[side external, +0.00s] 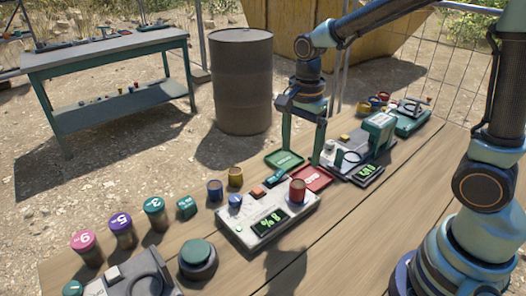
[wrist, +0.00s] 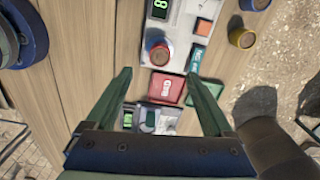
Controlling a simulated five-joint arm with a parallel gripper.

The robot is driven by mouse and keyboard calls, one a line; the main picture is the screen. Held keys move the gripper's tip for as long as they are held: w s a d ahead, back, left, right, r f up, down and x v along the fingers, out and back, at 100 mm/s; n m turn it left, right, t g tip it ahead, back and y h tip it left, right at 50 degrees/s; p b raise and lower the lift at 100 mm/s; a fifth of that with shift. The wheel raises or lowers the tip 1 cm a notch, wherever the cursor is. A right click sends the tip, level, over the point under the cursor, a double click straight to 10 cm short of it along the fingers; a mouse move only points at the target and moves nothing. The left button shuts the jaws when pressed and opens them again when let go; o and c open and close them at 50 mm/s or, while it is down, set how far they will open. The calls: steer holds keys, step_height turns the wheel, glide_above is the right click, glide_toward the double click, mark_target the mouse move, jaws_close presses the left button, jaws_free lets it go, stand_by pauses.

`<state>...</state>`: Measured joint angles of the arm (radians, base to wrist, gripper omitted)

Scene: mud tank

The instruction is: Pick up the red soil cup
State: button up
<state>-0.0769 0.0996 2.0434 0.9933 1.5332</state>
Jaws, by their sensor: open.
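The red soil cup (side external: 297,190) stands upright on the right end of a pale instrument panel (side external: 262,229) with a lit green display. In the wrist view the red cup (wrist: 159,50) stands just beyond my fingertips, roughly centred between them. My gripper (side external: 302,158) is open and empty, its two green fingers pointing down above the red and green trays, behind the cup in the side view. In the wrist view my gripper (wrist: 160,75) has its fingers spread wide, with the red tray between them.
A red tray (side external: 314,179) and a green tray (side external: 284,159) lie beside the panel. A blue cup (side external: 215,190) and a yellow cup (side external: 236,177) stand behind it. Numbered jars (side external: 122,230) stand at left. A green instrument (side external: 378,131) stands at right.

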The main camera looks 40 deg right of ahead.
glide_above(298, 185)
steer(key=f, duration=0.6)
steer(key=shift+s+a+f, duration=0.1)
steer(key=shift+a+f, duration=0.2)
steer(key=shift+f, duration=0.05)
steer(key=shift+d+f, duration=0.15)
steer(key=shift+f, duration=1.25)
steer(key=shift+d+f, duration=0.1)
steer(key=shift+f, duration=1.25)
jaws_close()
steer(key=shift+r, duration=0.1)
